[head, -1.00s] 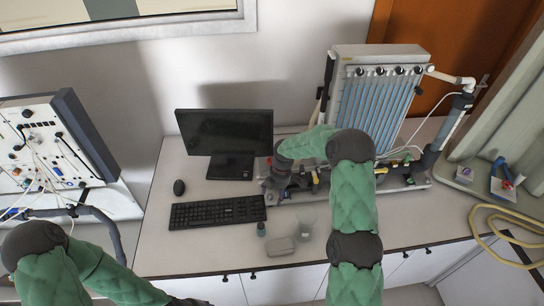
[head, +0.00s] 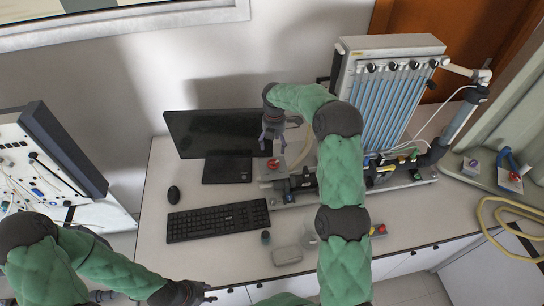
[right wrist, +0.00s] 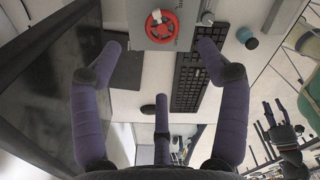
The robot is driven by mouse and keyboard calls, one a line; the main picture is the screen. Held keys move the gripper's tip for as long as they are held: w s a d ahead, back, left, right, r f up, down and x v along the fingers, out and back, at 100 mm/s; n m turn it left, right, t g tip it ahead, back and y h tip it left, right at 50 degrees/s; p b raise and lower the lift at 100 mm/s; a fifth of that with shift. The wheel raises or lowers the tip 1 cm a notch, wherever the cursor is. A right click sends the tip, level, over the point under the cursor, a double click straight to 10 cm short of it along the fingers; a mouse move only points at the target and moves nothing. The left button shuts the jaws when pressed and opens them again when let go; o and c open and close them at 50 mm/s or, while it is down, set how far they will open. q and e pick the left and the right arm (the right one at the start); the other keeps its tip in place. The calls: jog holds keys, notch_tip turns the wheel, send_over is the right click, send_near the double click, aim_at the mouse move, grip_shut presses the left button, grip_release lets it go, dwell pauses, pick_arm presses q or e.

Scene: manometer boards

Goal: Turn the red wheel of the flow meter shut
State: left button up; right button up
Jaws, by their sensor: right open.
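The red wheel (head: 272,163) sits on a grey block at the left end of the flow meter's base (head: 300,196). In the right wrist view the red wheel (right wrist: 161,27) shows whole, a spoked ring on a grey plate, beyond the fingertips and roughly between the two outer ones. My right gripper (head: 273,138) is above and behind the wheel, in front of the monitor's right side. Its purple fingers (right wrist: 160,55) are spread open with nothing between them, apart from the wheel. My left gripper (head: 198,294) is low at the bench's front edge; its fingers are too unclear to read.
The monitor (head: 218,135) stands close to my right gripper, with the keyboard (head: 218,220) before it. A small bottle (head: 266,237) and grey case (head: 287,255) are near the front. The manometer board (head: 392,105) rises behind my right arm. A yellow hose (head: 490,225) hangs at right.

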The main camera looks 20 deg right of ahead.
aim_at(274, 162)
notch_tip(274, 162, down, 10)
jog(key=shift+f+p, duration=0.1)
jog(key=shift+p, duration=0.9)
jog(key=c, duration=1.1)
